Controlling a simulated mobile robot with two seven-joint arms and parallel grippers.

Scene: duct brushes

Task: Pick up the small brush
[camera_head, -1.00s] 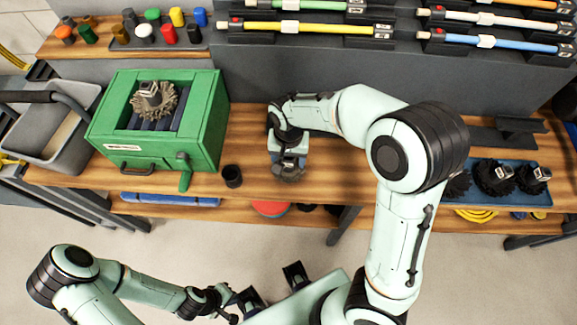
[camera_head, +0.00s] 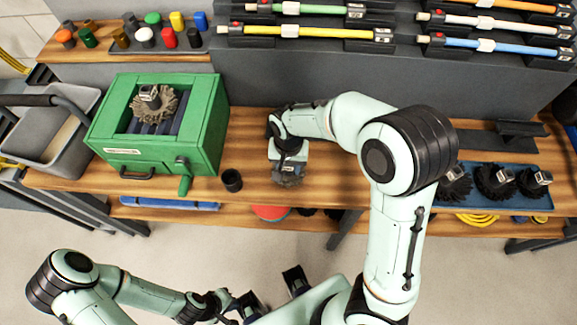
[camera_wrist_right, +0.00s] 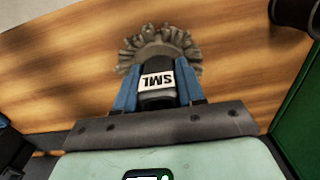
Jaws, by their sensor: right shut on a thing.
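The small brush (camera_wrist_right: 160,42) has grey bristles and a dark handle with a white label reading SML. In the right wrist view its handle is between the blue fingers of my right gripper (camera_wrist_right: 158,92), which is shut on it. In the head view the brush (camera_head: 288,180) shows just below my right gripper (camera_head: 288,165), over the wooden bench. I cannot tell whether the bristles touch the bench. My left gripper (camera_head: 273,292) is at the bottom of the head view, fingers apart and empty, away from the bench.
A green box (camera_head: 210,120) with another brush (camera_head: 158,103) on top stands left. A dark cup (camera_head: 232,180) stands between it and my right gripper. A blue tray (camera_head: 510,204) with several brushes lies right. Racked rods (camera_head: 310,31) are behind. A grey bin (camera_head: 50,130) is far left.

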